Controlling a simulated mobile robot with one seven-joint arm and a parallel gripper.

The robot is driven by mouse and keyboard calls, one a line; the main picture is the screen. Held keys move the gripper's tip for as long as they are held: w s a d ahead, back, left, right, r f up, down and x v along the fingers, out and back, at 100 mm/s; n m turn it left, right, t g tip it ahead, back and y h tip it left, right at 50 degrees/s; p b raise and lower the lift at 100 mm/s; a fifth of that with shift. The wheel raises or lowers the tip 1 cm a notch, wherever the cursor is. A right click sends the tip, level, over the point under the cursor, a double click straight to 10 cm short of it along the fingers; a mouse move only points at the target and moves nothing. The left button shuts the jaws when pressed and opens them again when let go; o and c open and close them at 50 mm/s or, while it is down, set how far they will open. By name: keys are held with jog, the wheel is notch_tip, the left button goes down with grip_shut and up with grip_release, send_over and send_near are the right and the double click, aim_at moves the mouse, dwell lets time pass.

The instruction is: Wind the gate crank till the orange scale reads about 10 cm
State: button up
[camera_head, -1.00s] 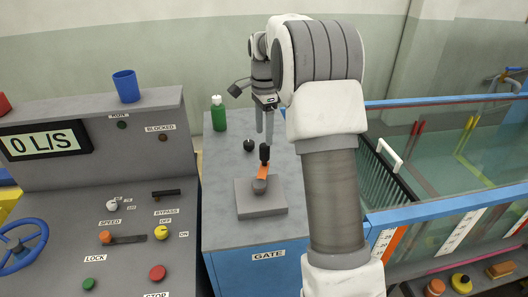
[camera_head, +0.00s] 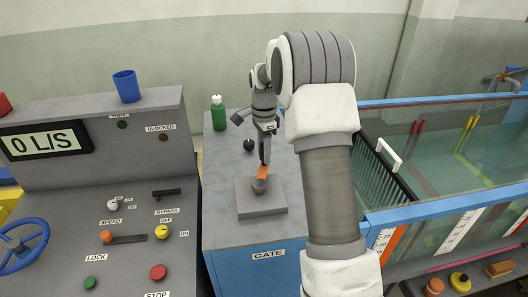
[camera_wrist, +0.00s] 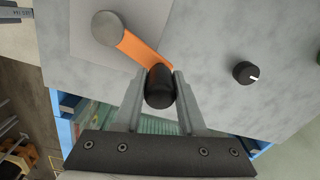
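The gate crank has an orange arm (camera_head: 262,172) on a grey hub (camera_head: 259,186), above a grey plate (camera_head: 261,205) on the gate cabinet. In the wrist view its orange arm (camera_wrist: 141,49) runs from the round grey hub (camera_wrist: 107,28) to the upright black handle (camera_wrist: 160,87). My gripper (camera_head: 265,151) points down over the handle. Its fingers (camera_wrist: 161,76) are on both sides of the handle, with no clear gap left, and look shut on it. The orange scale (camera_head: 391,246) is on the tank's front at right; its reading is too small to make out.
A black knob (camera_head: 249,145) and green bottle (camera_head: 218,113) stand behind the crank on the cabinet; the knob also shows in the wrist view (camera_wrist: 245,72). The control desk (camera_head: 60,200) is at left. The glass tank (camera_head: 450,150) with its blue rim is at right.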

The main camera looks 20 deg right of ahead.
grip_shut()
dwell(1.0)
